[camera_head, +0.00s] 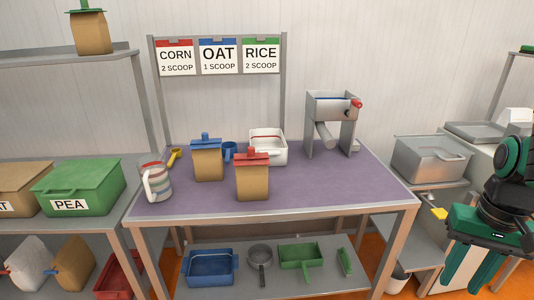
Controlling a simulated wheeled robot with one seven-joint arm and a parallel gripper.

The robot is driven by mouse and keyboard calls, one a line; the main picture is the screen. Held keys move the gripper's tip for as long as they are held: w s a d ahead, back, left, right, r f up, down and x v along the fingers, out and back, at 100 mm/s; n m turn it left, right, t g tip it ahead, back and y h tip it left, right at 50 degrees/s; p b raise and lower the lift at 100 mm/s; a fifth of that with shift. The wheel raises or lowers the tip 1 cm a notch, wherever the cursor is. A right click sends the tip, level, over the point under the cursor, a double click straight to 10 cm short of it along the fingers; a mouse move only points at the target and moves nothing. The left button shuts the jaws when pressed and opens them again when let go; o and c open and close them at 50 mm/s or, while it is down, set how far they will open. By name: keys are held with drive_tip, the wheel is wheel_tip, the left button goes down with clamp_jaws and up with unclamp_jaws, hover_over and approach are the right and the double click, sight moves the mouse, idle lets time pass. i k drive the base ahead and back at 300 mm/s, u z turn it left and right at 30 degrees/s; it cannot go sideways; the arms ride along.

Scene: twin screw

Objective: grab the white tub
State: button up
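The white tub (279,153) stands near the back middle of the purple tabletop (330,185). Its top is open, and a thin red line shows around its inside near the rim. A tan container with a red lid (252,180) stands in front and hides its lower left part. My green gripper (468,285) hangs at the lower right, off the table and well apart from the tub. Its fingers point down and are spread, with nothing seen between them.
A blue-lidded tan container (208,162), a blue mug (229,151) and a striped pitcher (156,182) stand left of the tub. A grey metal machine (333,110) stands right. The table's right front is clear. A sign rack (283,90) rises behind.

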sight(271, 141)
drive_tip(key=u, duration=1.9)
drive_tip(key=i, duration=0.9)
drive_tip(key=z, duration=3.15)
drive_tip(key=i, duration=0.2)
drive_tip(key=u, duration=0.1)
